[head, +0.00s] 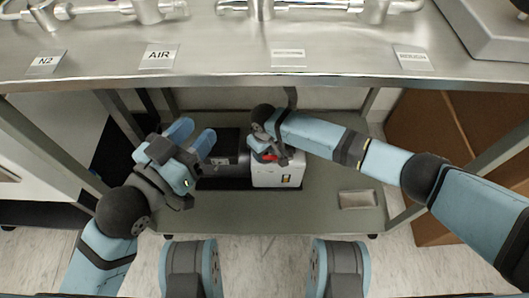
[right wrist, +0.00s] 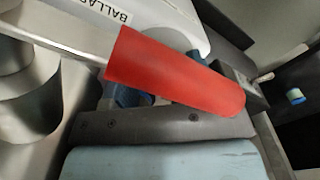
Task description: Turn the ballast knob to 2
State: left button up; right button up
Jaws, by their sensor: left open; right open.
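The vacuum pump (head: 292,176), a pale box joined to a dark motor body (head: 225,148), stands on the lower shelf under the bench. A red handle (right wrist: 175,75) lies across the right wrist view beside a label starting "BALLAS" (right wrist: 95,14). The red part (head: 270,157) also shows on top of the pump in the head view. My right gripper (head: 266,152) is over the pump at the red part and open; its blue fingers are partly hidden behind the handle in the wrist view. I cannot tell contact or the knob's number. My left gripper (head: 192,134) is open and empty, left of the motor.
The steel bench top (head: 220,65) with taps and labels overhangs the shelf. A small metal tray (head: 357,199) lies on the green-grey shelf (head: 325,212) right of the pump. Table legs stand at both sides, and brown boxes (head: 430,135) stand at the right.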

jog(key=shift+f, duration=0.1)
jog(key=c, duration=0.9)
jog(key=r+m+p, duration=0.1)
jog(key=p, duration=0.5)
jog(key=shift+a, duration=0.1)
jog(key=shift+c, duration=0.2)
jog(key=m+p, duration=0.2)
jog(key=p, duration=0.1)
jog(key=shift+f+m, duration=0.2)
jog(key=shift+m, duration=0.2)
jog(key=shift+f+m, duration=0.25)
jog(key=shift+m, duration=0.15)
pick_arm(q)
notch_tip(320, 180, up, 9)
jog(key=s+n+t, duration=0.1)
jog(key=n+t, duration=0.1)
jog(key=shift+s+n+t, duration=0.3)
jog(key=shift+t, duration=0.1)
jog(key=shift+d, duration=0.1)
pick_arm(e)
jog(key=o, duration=0.9)
jog(key=shift+o, duration=0.2)
